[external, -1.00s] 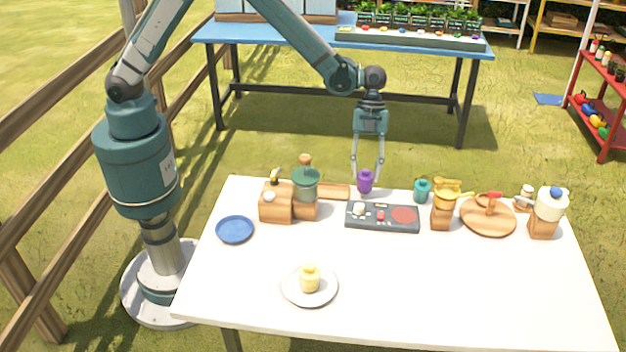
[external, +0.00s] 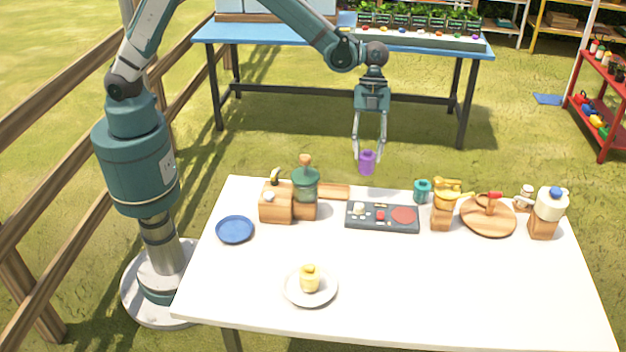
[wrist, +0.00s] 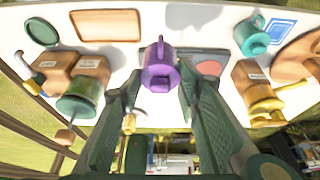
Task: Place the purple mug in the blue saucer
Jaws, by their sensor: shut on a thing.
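The purple mug (external: 367,163) is held between the fingertips of my gripper (external: 368,150), in the air above the back edge of the white table. In the wrist view the mug (wrist: 160,70) sits upright between the two green fingers of my gripper (wrist: 158,90). My gripper is shut on it. The blue saucer (external: 235,230) lies flat and empty at the left side of the table, well to the left of and nearer than the mug. I cannot pick out the blue saucer with certainty in the wrist view.
A dark control panel (external: 382,217) lies below the mug. A white plate with a yellow item (external: 310,277) is in front. A teal mug (external: 422,190) stands right. The front right table is clear.

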